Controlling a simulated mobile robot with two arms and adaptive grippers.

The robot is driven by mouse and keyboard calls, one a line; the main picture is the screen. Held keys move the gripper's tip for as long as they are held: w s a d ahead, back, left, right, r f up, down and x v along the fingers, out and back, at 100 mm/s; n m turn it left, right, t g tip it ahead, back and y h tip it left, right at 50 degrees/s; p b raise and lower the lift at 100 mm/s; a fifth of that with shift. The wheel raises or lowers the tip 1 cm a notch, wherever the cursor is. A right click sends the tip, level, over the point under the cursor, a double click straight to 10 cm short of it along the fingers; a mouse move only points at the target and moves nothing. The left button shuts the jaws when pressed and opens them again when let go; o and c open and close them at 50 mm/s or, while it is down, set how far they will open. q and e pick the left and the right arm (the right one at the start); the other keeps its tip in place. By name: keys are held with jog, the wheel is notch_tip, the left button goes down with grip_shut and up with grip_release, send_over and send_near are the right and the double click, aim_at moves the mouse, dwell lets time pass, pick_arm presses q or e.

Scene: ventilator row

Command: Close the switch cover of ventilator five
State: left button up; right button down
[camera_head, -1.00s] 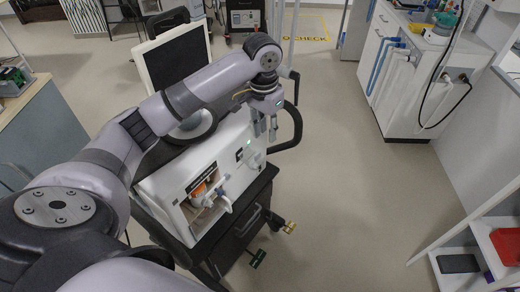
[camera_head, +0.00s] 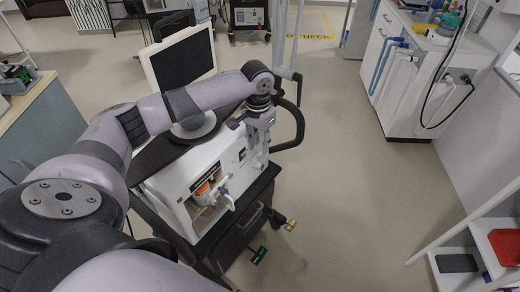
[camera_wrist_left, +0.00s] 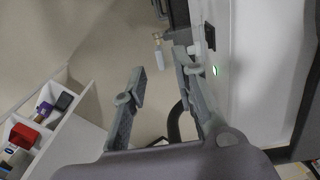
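The ventilator (camera_head: 178,186) is a white box on a dark cart, with a screen behind it. On its front panel, the wrist view shows a black switch area (camera_wrist_left: 210,36) and a lit green light (camera_wrist_left: 215,70). I cannot make out clearly whether the cover there is raised or closed. My left gripper (camera_head: 260,146) points down close in front of this panel and partly hides it. In the left wrist view the gripper (camera_wrist_left: 160,62) is open and empty, its right finger near the panel. My right gripper is not in view.
A black curved handle (camera_head: 295,128) sticks out beside the cart. A white hose fitting (camera_head: 224,197) projects from the ventilator's front. The floor (camera_head: 350,200) to the right is free. A white shelf with a red bin (camera_head: 505,246) stands at lower right.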

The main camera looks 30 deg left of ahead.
aim_at(260, 154)
pick_arm(q)
jog(key=shift+d+f, duration=0.1)
jog(key=shift+f, duration=2)
jog(key=shift+c, duration=0.2)
grip_shut()
